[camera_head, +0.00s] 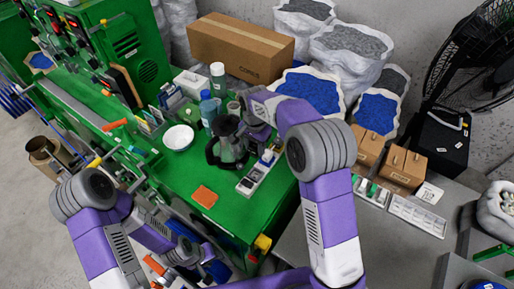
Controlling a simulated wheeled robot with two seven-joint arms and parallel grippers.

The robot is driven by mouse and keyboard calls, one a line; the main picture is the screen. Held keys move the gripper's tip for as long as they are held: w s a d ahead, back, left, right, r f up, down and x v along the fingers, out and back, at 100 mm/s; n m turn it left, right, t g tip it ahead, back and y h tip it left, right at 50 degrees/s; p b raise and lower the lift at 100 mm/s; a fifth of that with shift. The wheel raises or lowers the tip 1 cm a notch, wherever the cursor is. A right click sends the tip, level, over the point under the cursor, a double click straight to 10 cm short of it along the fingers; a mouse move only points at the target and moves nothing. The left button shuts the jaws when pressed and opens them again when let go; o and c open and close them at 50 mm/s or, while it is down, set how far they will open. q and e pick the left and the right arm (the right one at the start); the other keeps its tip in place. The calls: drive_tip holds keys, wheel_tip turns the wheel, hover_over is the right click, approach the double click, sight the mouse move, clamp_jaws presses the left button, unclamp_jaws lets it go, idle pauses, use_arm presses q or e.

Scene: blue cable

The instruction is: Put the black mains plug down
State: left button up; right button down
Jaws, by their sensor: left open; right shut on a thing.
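My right gripper (257,138) reaches over the green bench top (188,179) from the right, beside the glass jug with a black handle (228,150). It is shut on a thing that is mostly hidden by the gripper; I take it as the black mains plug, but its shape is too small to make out. My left gripper (190,252) is low at the front left, near the bench's front edge, and open. No blue cable can be picked out clearly on the bench top.
A white plate (178,137), a blue bottle (208,108), a white bottle (218,78) and a narrow grey tray (254,179) crowd the bench. An orange pad (204,197) lies near the front, with bare green surface around it. A cardboard box (240,48) stands behind.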

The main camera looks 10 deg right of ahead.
drive_tip(key=s+d+f+m+b, duration=0.2)
drive_tip(key=d+f+m+b, duration=0.2)
drive_tip(key=d+f+b, duration=0.45)
drive_tip(key=shift+m, duration=0.3)
drive_tip(key=f, duration=0.2)
drive_tip(key=d+f, duration=0.1)
drive_tip(key=f, duration=0.2)
drive_tip(key=f+b, duration=0.1)
drive_tip(key=f, duration=0.1)
drive_tip(key=shift+s+d+f, duration=0.2)
drive_tip(key=shift+d+f, duration=0.15)
drive_tip(key=shift+w+f, duration=0.1)
drive_tip(key=shift+f, duration=0.15)
drive_tip(key=shift+f, duration=0.2)
drive_tip(key=c, duration=0.6)
unclamp_jaws()
drive_tip(key=shift+r, duration=0.2)
